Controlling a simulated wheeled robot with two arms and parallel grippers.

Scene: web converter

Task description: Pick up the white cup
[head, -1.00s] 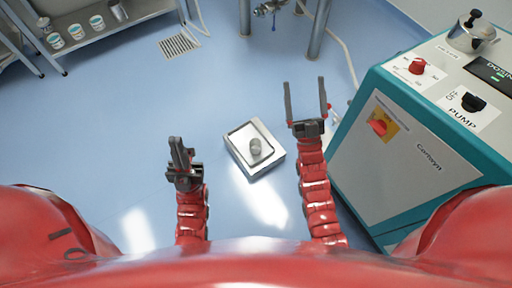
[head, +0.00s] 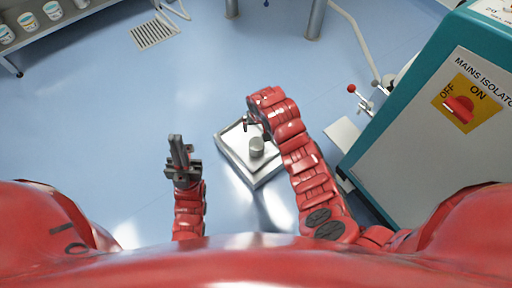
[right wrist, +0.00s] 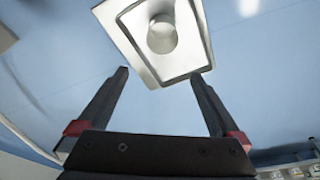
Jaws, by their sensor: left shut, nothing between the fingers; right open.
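A pale grey-white cup (head: 256,147) stands on a square metal platform (head: 239,171) on the floor in the head view. In the right wrist view the cup (right wrist: 162,35) shows at the top, beyond the fingertips, on the platform (right wrist: 182,72). My right gripper (right wrist: 161,77) is open and empty, with the cup ahead of and roughly between the lines of its fingers, apart from it. In the head view my right arm reaches over the platform and mostly hides that gripper. My left gripper (head: 177,142) is shut and empty, left of the platform.
A teal and grey machine (head: 440,130) with a red isolator switch stands close on the right. A metal shelf (head: 60,30) with several white tubs is at the upper left. A floor grate (head: 154,34) and metal legs are at the back.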

